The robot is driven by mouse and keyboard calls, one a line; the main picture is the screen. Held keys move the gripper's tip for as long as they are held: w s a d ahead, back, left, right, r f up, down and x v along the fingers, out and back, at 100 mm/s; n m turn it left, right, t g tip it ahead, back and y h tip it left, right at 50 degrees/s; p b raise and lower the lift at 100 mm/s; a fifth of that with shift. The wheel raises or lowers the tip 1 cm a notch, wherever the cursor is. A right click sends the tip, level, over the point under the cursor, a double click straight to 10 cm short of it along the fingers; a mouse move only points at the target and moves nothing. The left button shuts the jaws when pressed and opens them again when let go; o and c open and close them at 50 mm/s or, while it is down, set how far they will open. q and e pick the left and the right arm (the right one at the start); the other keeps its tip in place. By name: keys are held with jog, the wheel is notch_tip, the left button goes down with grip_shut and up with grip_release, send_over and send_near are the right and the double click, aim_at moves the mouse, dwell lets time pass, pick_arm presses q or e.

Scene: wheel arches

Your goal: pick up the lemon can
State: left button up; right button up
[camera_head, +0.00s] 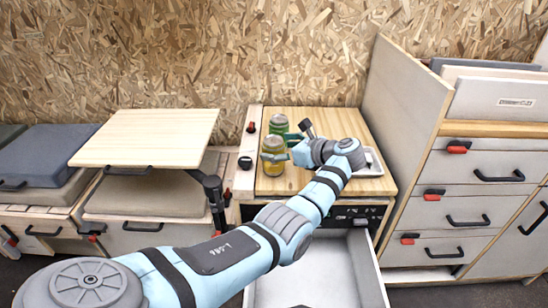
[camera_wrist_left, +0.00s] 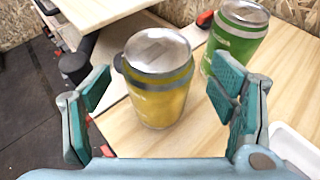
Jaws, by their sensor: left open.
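The lemon can (camera_head: 273,158) is yellow with a silver top and stands upright on the wooden counter. In the left wrist view, the lemon can (camera_wrist_left: 160,95) is centred between my two finger pads, with a gap on each side. My left gripper (camera_head: 290,150) is open and empty, just right of the can; its pads also show in the left wrist view (camera_wrist_left: 160,90). I cannot tell how far the can reaches in between the pads. My right gripper is not in view.
A green can (camera_head: 279,124) stands close behind the lemon can; it also shows in the left wrist view (camera_wrist_left: 238,35). A white tray (camera_head: 372,166) is at the counter's right. An open drawer (camera_head: 312,280) juts out below. A tall cabinet panel (camera_head: 400,120) bounds the right side.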

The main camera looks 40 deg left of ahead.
pick_arm(q)
jog(key=shift+x, duration=0.95)
jog(key=shift+a+f, duration=0.15)
jog(key=shift+a, duration=0.1)
jog(key=c, duration=1.6)
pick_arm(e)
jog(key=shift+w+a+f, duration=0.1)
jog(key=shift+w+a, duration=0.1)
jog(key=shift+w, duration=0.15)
